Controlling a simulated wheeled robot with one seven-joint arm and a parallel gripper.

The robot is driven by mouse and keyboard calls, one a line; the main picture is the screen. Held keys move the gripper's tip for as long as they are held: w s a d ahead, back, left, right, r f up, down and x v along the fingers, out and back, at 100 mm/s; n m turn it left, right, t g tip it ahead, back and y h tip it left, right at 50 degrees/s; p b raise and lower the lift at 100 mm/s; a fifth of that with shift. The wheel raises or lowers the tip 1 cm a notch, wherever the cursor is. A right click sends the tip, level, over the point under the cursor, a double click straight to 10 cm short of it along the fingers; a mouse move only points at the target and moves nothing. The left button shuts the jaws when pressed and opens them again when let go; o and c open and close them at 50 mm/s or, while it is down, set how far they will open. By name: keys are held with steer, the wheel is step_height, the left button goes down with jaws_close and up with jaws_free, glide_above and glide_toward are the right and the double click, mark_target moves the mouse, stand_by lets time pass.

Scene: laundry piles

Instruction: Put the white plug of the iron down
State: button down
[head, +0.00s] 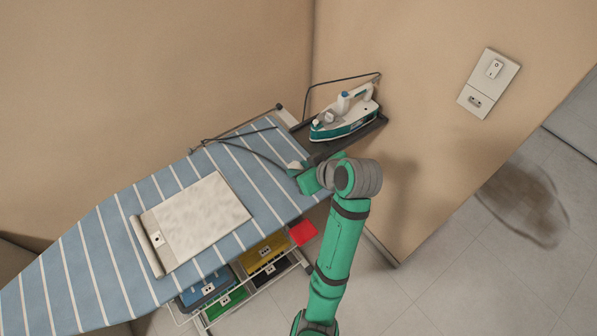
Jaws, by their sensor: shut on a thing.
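The iron (343,117), white and teal, rests on the dark stand (373,127) at the far right end of the ironing board (110,240). Its dark cord (240,137) runs from the iron behind the board's far edge and back across the striped cover. My gripper (296,172) is low over the board's right end, just left of and below the iron. It is shut on the white plug (294,165), which shows only as a small pale patch at the fingertips. My arm hides part of the grip. I cannot tell whether the plug touches the cover.
A folded pale cloth (196,220) lies on the middle of the board. A rack with coloured bins (265,252) stands below. A wall plate with a switch and socket (488,83) is at right. Striped cover between cloth and gripper is mostly clear.

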steer(key=f, duration=0.3)
steer(key=shift+w+a+f, duration=0.1)
steer(key=shift+w+f, duration=0.05)
steer(key=shift+w, duration=0.25)
steer(key=shift+f, duration=0.25)
steer(key=shift+s+a, duration=0.1)
steer(key=shift+s, duration=0.1)
steer(key=shift+f, duration=0.2)
steer(key=shift+f, duration=0.3)
steer(key=c, duration=1.4)
jaws_free()
steer(key=shift+o, duration=0.2)
